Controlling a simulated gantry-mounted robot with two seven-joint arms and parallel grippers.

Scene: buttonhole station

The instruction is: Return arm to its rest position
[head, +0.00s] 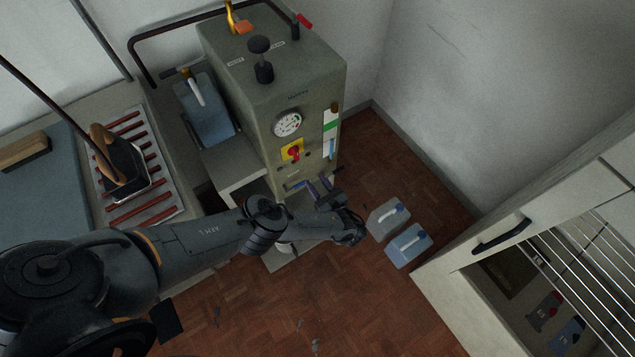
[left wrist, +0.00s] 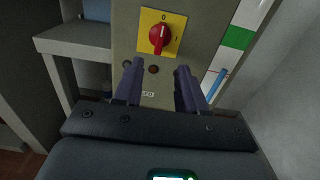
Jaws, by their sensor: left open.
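My left arm comes in from the left in the head view and reaches across to the front of a grey-green machine (head: 280,90). My left gripper (head: 322,187) is near the machine's lower front. Its two dark fingers stand apart with nothing between them, and the open gripper also shows in the left wrist view (left wrist: 156,85). A red rotary switch on a yellow plate (head: 292,150) is just above the fingertips; it shows in the left wrist view too (left wrist: 161,38). My right gripper is in neither view.
An iron (head: 122,165) rests on a slatted stand at left. A cabinet with a wire rack (head: 540,240) is at right. Open floor lies at bottom centre.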

